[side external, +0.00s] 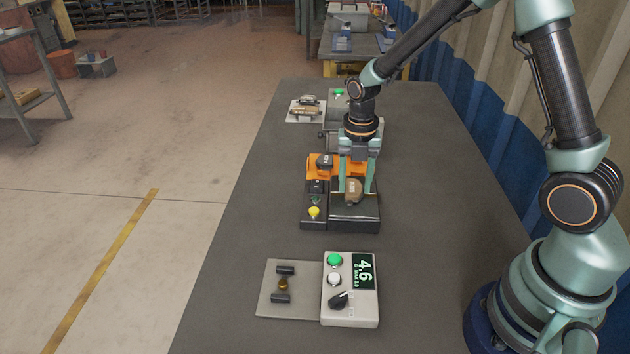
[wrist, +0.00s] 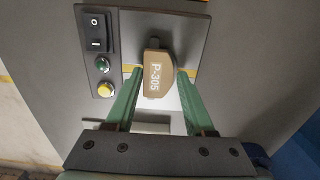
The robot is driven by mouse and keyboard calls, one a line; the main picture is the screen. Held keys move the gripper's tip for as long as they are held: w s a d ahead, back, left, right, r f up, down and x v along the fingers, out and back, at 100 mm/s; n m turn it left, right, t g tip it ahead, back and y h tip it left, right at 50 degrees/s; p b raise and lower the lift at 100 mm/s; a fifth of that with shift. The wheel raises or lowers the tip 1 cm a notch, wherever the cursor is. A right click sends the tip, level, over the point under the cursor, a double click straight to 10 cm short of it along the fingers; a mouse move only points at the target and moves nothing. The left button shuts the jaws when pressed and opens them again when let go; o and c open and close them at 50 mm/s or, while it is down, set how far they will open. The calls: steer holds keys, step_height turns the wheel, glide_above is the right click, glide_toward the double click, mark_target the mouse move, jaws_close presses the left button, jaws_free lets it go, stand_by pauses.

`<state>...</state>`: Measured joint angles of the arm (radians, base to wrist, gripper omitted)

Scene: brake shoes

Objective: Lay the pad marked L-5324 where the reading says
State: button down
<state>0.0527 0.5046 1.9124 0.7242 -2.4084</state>
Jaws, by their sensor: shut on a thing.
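A tan pad (wrist: 156,84) marked P-305 is between the two green fingers of my gripper (wrist: 158,74), which is shut on it. The pad also shows in the side view (side external: 353,192), over the front metal plate of the dark station with the orange part. I cannot tell whether it touches the plate. No marking L-5324 is readable in either view.
The station's panel has a black rocker switch (wrist: 96,31), a green button (wrist: 102,64) and a yellow button (wrist: 105,89). A grey plate (side external: 266,305) with black blocks adjoins the gauge box. The table's right side is clear.

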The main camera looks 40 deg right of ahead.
steer(key=shift+f, duration=0.25)
steer(key=shift+c, duration=0.9)
jaws_free()
step_height(320, 180, up, 12)
steer(key=f, duration=0.1)
steer(key=s+a+r+m+t, duration=0.1)
steer(key=s+r+m, duration=0.3)
steer(key=m, duration=0.9)
steer(key=s+a+r+m+t, duration=0.1)
steer(key=s+r+m+t, duration=0.3)
steer(key=m, duration=1)
steer(key=s+r, duration=0.1)
steer(key=s, duration=0.2)
steer(key=shift+s+t, duration=0.3)
steer(key=shift+s, duration=0.1)
